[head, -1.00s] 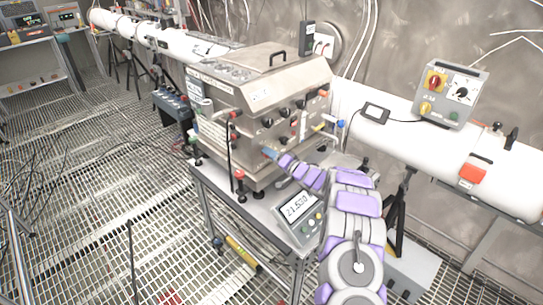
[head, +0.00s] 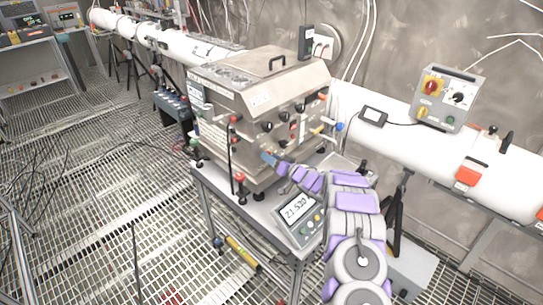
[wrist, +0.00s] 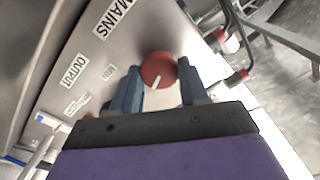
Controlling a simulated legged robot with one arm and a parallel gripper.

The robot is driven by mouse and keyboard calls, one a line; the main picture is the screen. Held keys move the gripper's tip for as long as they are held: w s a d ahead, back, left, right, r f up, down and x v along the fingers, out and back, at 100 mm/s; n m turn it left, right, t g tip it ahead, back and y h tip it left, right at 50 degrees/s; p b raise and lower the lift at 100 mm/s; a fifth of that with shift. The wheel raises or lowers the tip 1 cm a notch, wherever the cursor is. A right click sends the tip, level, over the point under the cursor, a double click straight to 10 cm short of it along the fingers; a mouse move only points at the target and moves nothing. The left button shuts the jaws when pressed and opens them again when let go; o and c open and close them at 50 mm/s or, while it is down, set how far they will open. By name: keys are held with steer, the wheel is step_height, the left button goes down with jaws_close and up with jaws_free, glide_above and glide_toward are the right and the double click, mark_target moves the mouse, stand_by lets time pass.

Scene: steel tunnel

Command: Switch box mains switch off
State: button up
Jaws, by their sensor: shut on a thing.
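The steel switch box (head: 262,95) stands on a cart, with several knobs on its front. In the wrist view its panel (wrist: 75,100) carries MAINS (wrist: 116,19) and OUTPUT (wrist: 74,71) labels. The red mains switch knob (wrist: 158,68) is near the MAINS label, and its white mark points down toward my gripper. My gripper (wrist: 157,82) is shut on this knob, with one blue finger on each side. In the head view my gripper (head: 269,158) is at the lower front of the box and hides the knob there.
A grey control box (head: 447,97) with a red-yellow switch stands on the white pipe (head: 400,135) to the right. The grated floor (head: 85,220) to the left is mostly clear.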

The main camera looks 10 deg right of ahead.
steer(key=shift+s+a+f+n+b, duration=0.1)
steer(key=shift+n+b, duration=0.3)
steer(key=shift+n, duration=1.75)
steer(key=shift+d+f+n+b, duration=0.15)
steer(key=shift+n+b, duration=0.25)
steer(key=shift+n, duration=1.8)
steer(key=shift+s+a+f+n+b, duration=0.15)
steer(key=shift+n+b, duration=0.25)
steer(key=shift+n, duration=1.75)
steer(key=shift+w, duration=0.1)
steer(key=o, duration=0.7)
steer(key=shift+o, duration=0.7)
steer(key=shift+w, duration=0.2)
steer(key=shift+o, duration=1.1)
steer(key=shift+s+r, duration=0.1)
steer(key=shift+r, duration=0.1)
